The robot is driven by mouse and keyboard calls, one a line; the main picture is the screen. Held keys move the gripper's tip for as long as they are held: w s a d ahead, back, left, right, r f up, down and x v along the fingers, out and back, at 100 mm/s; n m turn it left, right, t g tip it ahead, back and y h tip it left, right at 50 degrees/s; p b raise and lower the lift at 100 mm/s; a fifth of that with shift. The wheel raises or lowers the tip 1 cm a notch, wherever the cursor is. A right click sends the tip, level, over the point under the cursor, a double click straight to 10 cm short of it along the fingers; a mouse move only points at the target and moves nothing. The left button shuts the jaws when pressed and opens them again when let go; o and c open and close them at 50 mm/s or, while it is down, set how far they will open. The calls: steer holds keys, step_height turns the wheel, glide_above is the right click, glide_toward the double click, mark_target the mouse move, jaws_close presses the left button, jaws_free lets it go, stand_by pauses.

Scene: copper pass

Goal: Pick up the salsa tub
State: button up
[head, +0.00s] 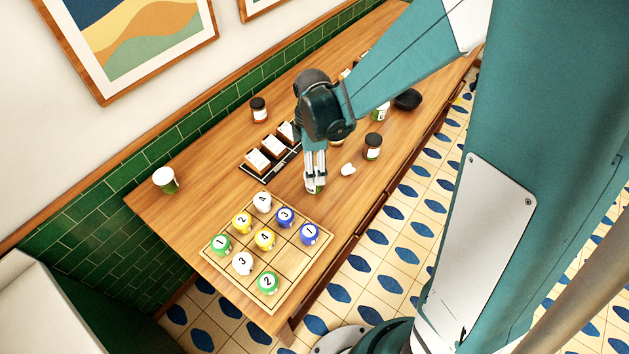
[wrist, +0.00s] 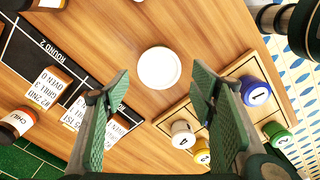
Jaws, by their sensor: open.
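A small tub with a round white lid shows in the wrist view (wrist: 159,67), upright on the table and seen from above. In the head view the tub (head: 312,189) is mostly hidden by my fingers, with a little green and white showing. Its label cannot be read, so I cannot confirm it is the salsa. My gripper (head: 315,176) points down over it. In the wrist view my gripper (wrist: 160,74) is open, its green pads spread left and right of the lid with gaps on both sides. Whether the fingertips reach down beside the tub is unclear.
A wooden grid board (head: 301,262) with several numbered pots lies close by. A black card strip (head: 253,168) sits toward the wall. A dark jar (head: 372,147), a small white item (head: 348,169), a chili jar (head: 258,110) and a white-green tub (head: 165,180) stand around.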

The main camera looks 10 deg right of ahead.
mark_target(316, 189)
steer(key=shift+f, duration=0.1)
stand_by(0.3)
steer(key=shift+f, duration=2.55)
steer(key=shift+w, duration=0.1)
steer(key=c, duration=1)
